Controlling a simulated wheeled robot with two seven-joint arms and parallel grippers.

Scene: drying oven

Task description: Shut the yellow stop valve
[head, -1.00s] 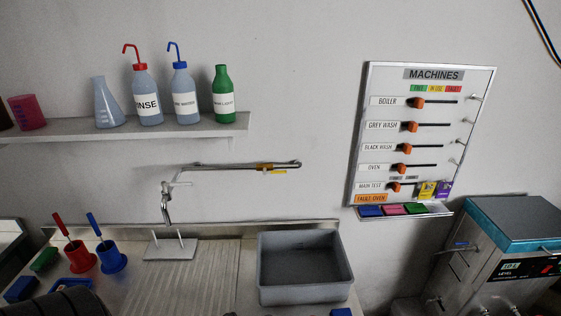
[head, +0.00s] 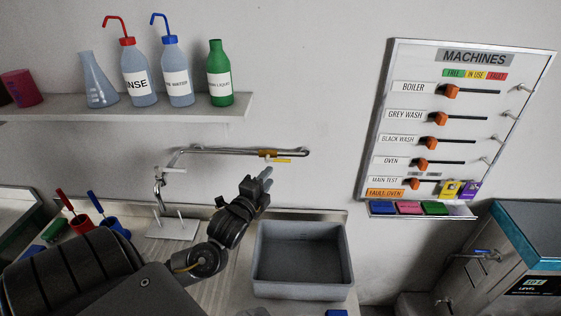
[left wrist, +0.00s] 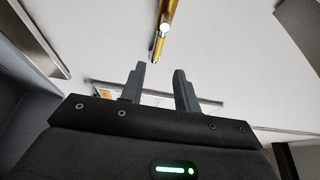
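The yellow stop valve shows a brass body (head: 267,153) on the wall pipe and a short yellow lever (head: 282,161) just below it, lying roughly along the pipe. In the left wrist view the yellow lever (left wrist: 158,46) is beyond the fingertips, near the top middle. My left gripper (head: 265,178) is raised in front of the wall, just below the valve in the picture and apart from it. Its two fingers stand apart with nothing between them (left wrist: 158,76). My right gripper is not in view.
The metal pipe (head: 215,151) runs along the wall above a tap (head: 159,190). A grey basin (head: 300,291) stands below right. A shelf (head: 215,106) with bottles is above left. The machines board (head: 463,75) hangs at right. The wall around the valve is clear.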

